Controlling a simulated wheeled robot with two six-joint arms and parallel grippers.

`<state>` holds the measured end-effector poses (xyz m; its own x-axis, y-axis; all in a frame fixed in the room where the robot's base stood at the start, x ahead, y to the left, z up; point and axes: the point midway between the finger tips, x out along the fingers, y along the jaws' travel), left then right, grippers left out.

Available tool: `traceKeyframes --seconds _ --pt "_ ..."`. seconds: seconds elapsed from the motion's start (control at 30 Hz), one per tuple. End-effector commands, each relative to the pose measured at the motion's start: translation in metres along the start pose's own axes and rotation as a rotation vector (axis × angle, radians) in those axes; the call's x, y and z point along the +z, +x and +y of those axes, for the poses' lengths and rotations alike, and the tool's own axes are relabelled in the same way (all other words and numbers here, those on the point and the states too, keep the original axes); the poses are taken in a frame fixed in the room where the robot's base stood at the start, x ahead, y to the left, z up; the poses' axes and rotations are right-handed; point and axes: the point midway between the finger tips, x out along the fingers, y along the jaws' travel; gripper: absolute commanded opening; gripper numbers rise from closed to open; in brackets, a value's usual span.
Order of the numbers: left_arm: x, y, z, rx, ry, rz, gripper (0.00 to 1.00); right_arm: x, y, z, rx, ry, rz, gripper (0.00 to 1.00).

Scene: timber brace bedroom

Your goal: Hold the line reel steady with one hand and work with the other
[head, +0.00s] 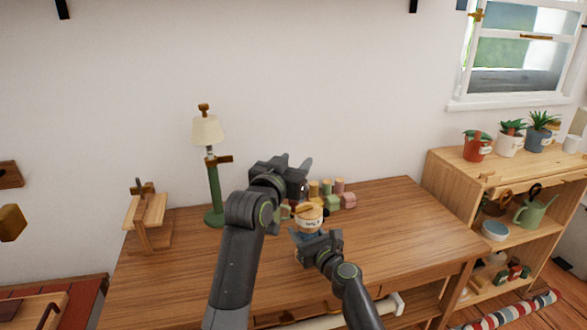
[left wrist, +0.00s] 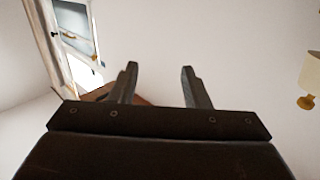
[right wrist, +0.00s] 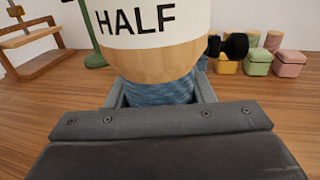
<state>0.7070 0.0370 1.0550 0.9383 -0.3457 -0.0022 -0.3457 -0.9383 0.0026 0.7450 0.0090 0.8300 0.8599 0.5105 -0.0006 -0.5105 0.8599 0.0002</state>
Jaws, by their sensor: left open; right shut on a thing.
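The line reel (head: 311,214) stands upright over the wooden table, with a wooden body, a white label band and blue line low down. In the right wrist view the reel (right wrist: 155,65) shows the word HALF, and its top is cut off. My right gripper (head: 308,240) is shut on the blue-wound part (right wrist: 160,92). My left gripper (head: 298,163) is open and empty, above and left of the reel, apart from it. In the left wrist view its two fingers (left wrist: 160,72) are spread with nothing between them. The left arm partly hides the reel's surroundings in the head view.
Several small coloured pots (head: 333,201) stand behind the reel. A green lamp (head: 214,190) and a wooden stand (head: 147,215) are at the table's left. A shelf with plants (head: 450,175) is at right. The table's right part (head: 420,235) is clear.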

Motion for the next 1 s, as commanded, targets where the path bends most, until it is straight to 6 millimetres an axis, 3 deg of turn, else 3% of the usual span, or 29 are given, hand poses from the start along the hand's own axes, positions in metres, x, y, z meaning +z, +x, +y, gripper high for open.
traceKeyframes --seconds 0.03,0.17,0.37,0.7,1.0 --pt "0.000 0.000 0.000 0.000 0.000 0.000 0.43 0.000 0.000 0.000 -0.001 -0.001 0.001 0.18" --pt "0.002 0.000 -0.001 0.006 -0.012 -0.003 0.26 -0.001 0.000 0.000 -0.001 -0.001 0.001 0.18" --pt "0.022 0.000 -0.009 0.072 -0.146 -0.035 0.00 -0.001 0.000 0.000 -0.001 -0.001 0.001 0.18" --pt "0.070 -0.012 -0.037 0.249 -0.611 -0.150 0.00 0.000 0.000 0.000 0.000 0.000 0.001 0.18" --pt "0.093 -0.037 -0.072 0.363 -1.052 -0.253 0.00 0.000 0.000 0.000 0.000 0.000 0.001 0.18"
